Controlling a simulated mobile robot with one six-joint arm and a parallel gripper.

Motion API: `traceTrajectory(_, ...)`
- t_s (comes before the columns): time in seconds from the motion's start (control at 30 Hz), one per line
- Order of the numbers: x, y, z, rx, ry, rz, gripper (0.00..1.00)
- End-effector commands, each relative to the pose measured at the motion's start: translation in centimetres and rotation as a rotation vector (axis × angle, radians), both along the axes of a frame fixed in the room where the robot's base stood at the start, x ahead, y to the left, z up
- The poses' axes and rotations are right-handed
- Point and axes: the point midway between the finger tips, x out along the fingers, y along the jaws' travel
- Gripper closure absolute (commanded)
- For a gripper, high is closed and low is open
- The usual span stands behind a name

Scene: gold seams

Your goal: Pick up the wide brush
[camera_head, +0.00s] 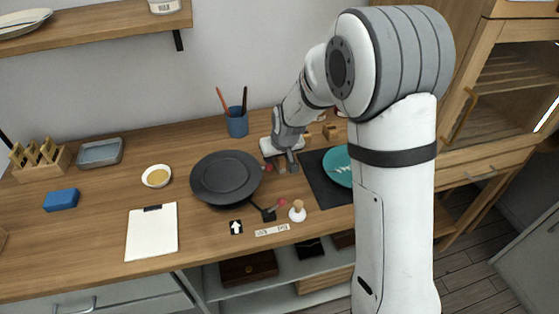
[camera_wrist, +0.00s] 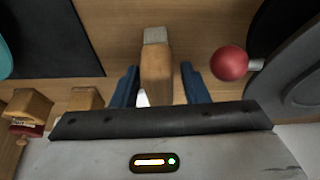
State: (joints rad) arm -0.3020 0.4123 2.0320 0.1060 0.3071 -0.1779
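In the wrist view a wooden-handled piece with a grey end, seemingly the wide brush (camera_wrist: 156,72), stands out between my gripper's two blue fingers. My gripper (camera_wrist: 158,86) is open, with a finger on either side of the wood and a narrow gap visible at least on the right. I cannot tell whether the left finger touches it. In the head view my gripper (camera_head: 288,162) is low over the worktop, between the dark plate and the dark mat. The brush is mostly hidden by the gripper there, and its bristles are not clear.
A red ball-topped tool (camera_wrist: 229,63) is close on the right in the wrist view. Wooden blocks (camera_wrist: 85,98) stand at left. In the head view the dark plate (camera_head: 226,178), dark mat (camera_head: 322,187), teal plate (camera_head: 338,165), blue cup (camera_head: 237,126) and a wooden-topped stamp (camera_head: 297,211) surround the gripper.

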Motion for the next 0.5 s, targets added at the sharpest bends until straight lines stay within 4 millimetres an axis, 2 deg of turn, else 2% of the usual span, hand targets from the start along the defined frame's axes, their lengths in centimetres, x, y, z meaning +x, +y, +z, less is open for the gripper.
traceTrajectory(0.03, 0.0, -0.02, 0.01, 0.0, 0.0, 0.0, 0.63)
traceTrajectory(0.5, 0.0, -0.07, 0.03, 0.0, 0.0, -0.001, 1.0)
